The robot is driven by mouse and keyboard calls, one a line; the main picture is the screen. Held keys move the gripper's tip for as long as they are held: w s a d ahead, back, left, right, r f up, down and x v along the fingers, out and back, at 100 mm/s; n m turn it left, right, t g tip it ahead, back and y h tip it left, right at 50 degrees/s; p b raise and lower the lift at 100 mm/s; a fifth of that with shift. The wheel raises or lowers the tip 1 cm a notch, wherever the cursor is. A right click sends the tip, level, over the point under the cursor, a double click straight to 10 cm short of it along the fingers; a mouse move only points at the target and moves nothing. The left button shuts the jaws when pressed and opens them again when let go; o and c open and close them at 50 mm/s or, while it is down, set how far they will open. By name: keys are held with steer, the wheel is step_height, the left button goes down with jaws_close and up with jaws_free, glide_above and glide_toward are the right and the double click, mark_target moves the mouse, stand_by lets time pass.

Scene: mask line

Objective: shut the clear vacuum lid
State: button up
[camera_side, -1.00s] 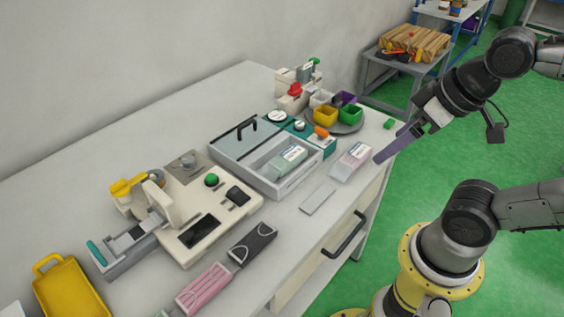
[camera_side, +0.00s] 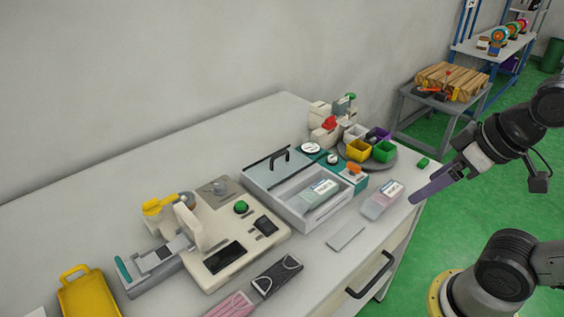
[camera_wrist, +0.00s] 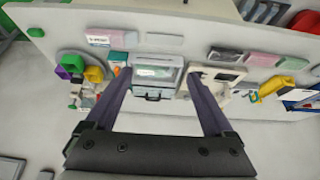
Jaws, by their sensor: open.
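A grey-white vacuum box (camera_side: 322,217) sits on the bench in the side view. Its lid (camera_side: 262,174) with a black handle (camera_side: 280,158) covers the back part; the front compartment is open at the top and holds a labelled pack (camera_side: 320,192). In the wrist view, the box (camera_wrist: 157,60) lies between my fingers in the picture, with the black handle (camera_wrist: 152,97) at its lower edge. My gripper (camera_side: 418,197) is open and empty. It is above the bench's right edge in the side view, apart from the box.
Another pack (camera_side: 382,199) and a flat grey plate (camera_side: 345,237) lie in front of the box. A cream machine (camera_side: 222,268) stands to its left. A round tray with coloured cups (camera_side: 385,151) stands to the right. A yellow tray (camera_side: 88,297) is at the lower left.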

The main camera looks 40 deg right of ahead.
steer(key=shift+t, duration=0.6)
steer(key=w+r, duration=0.1)
steer(key=r, duration=0.1)
steer(key=w+r, duration=0.4)
steer(key=shift+r, duration=0.25)
steer(key=c, duration=0.7)
steer(key=w+r, duration=0.1)
steer(key=w, duration=0.1)
steer(key=w+r, duration=0.1)
steer(key=w, duration=0.1)
steer(key=w+r, duration=0.2)
steer(key=c, duration=0.5)
steer(key=w, duration=0.3)
steer(key=w+r, duration=0.1)
steer(key=w, duration=0.3)
steer(key=w+r, duration=0.1)
steer(key=w, duration=0.3)
steer(key=shift+w+r, duration=0.2)
jaws_close()
steer(key=g, duration=0.3)
glide_above(277, 164)
step_height(277, 164, down, 16)
steer(key=x, duration=1)
steer(key=shift+w+r, duration=0.15)
steer(key=shift+w, duration=0.15)
steer(key=shift+s+f, duration=0.35)
steer(key=shift+s, duration=0.7)
steer(key=shift+s+f, duration=0.15)
steer(key=shift+s, duration=0.7)
